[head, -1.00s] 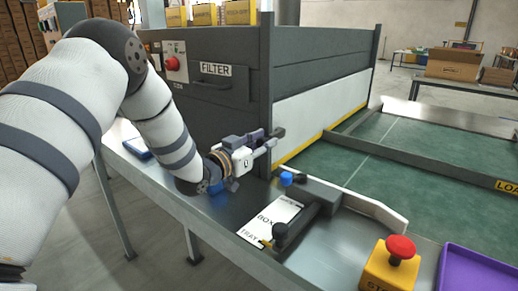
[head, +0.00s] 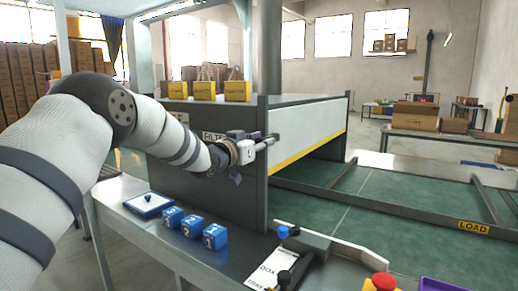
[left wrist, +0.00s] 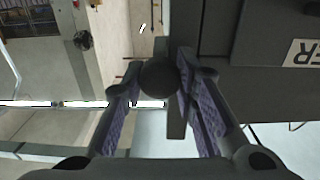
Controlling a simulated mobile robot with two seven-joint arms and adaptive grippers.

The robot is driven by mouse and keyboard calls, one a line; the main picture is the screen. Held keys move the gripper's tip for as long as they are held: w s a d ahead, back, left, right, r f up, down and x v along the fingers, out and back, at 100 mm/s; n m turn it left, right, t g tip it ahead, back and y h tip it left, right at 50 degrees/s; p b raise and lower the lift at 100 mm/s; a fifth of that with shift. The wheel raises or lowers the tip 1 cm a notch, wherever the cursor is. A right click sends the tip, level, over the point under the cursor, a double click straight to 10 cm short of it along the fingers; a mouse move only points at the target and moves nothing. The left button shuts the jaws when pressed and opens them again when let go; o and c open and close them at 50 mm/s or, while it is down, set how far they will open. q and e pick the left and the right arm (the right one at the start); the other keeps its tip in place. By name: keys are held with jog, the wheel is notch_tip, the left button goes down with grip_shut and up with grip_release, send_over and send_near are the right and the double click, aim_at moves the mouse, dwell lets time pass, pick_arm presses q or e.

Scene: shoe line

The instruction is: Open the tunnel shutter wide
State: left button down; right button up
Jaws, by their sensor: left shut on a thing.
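The tunnel shutter (head: 308,132) is a white panel with a yellow lower edge on the side of the dark grey tunnel housing (head: 240,178). Its lower edge stands above the green belt, with an open gap beneath it. My left gripper (head: 266,143) is at the near end of the shutter, in front of the housing's corner. In the left wrist view its fingers (left wrist: 172,95) are closed around a dark round knob (left wrist: 160,75). How the knob joins the shutter is hidden. My right gripper is not in view.
Blue numbered blocks (head: 193,226) and a blue-edged tray (head: 148,204) lie on the near bench. A black lever (head: 283,272), a red button (head: 384,281) and a purple tray (head: 440,285) are at the front. The green belt (head: 345,215) is clear.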

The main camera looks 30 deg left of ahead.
pick_arm(q)
jog(key=c, duration=1.3)
grip_release()
jog(key=s, duration=0.8)
jog(key=s+a, duration=0.1)
jog(key=s, duration=0.3)
jog(key=shift+f, duration=0.1)
